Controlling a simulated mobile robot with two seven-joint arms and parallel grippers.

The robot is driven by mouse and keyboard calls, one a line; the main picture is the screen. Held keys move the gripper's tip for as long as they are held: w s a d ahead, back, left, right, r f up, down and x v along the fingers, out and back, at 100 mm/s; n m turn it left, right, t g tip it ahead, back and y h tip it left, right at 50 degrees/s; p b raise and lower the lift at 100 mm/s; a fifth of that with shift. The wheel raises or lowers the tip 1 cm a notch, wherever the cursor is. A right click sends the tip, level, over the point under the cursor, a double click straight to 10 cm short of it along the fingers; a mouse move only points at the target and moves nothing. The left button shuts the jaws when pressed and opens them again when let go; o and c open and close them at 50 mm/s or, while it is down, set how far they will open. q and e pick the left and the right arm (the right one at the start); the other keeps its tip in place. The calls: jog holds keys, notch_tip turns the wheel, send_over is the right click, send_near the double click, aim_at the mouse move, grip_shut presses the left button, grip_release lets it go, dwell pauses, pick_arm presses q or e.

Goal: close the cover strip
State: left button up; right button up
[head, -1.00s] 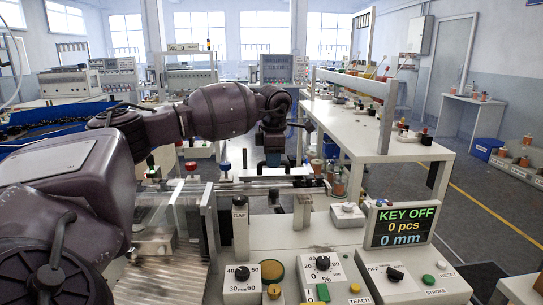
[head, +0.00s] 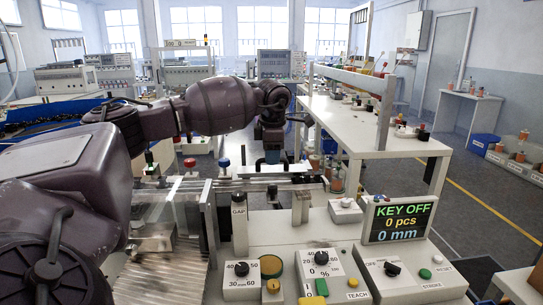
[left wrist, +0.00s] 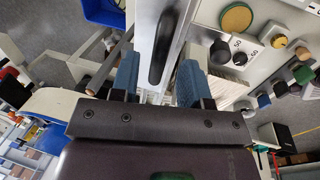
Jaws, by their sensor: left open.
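A pale strip with a dark elongated slot or handle, seemingly the cover strip (head: 246,178), lies along the far side of the machine in the head view. In the left wrist view the strip (left wrist: 174,20) runs lengthwise toward my gripper, its dark slot facing the camera. My left gripper (left wrist: 158,80) is open, with one blue fingertip on each side of the strip's near end. I cannot tell whether either finger touches it. In the head view my left gripper (head: 272,157) points down just above the far side of the machine. My right gripper is not in view.
The control panel (head: 325,255) carries several knobs and buttons. Its display (head: 399,222) reads KEY OFF, 0 pcs, 0 mm. A GAP post (head: 239,228) stands left of the panel. A red knob (head: 190,163) and a blue knob (head: 224,163) stand left of my gripper. A white table (head: 400,145) is behind.

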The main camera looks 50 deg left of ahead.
pick_arm(q)
notch_tip(320, 180, up, 10)
jog(key=s+d+p, duration=0.1)
jog(key=shift+s+d+f, duration=0.2)
jog(key=shift+d+f, duration=0.05)
jog(key=shift+d, duration=0.05)
dwell(0.4)
